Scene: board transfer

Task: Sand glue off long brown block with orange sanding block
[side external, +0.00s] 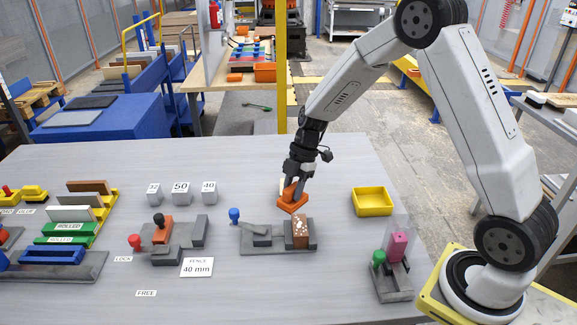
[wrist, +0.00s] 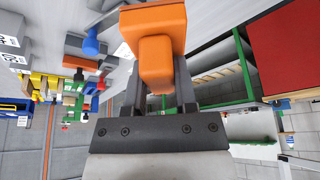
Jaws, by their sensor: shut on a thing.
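The brown block (side external: 301,236) sits in the right end of a grey clamp fixture (side external: 278,249) on the table. Pale glue specks show on it. My gripper (side external: 292,185) is shut on the orange sanding block (side external: 292,203), which is tilted and lies just above the brown block's top. I cannot tell whether the two touch. In the wrist view the sanding block (wrist: 152,28) fills the top middle, gripped by its handle between the fingers, and the brown block is not clearly visible there.
A blue-knobbed clamp (side external: 235,215) is at the fixture's left. A yellow tray (side external: 372,202) stands to the right, and a fixture with a pink block (side external: 398,246) is nearer. Another fixture with a red knob (side external: 135,241) is left. Grey weights (side external: 181,191) stand behind it.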

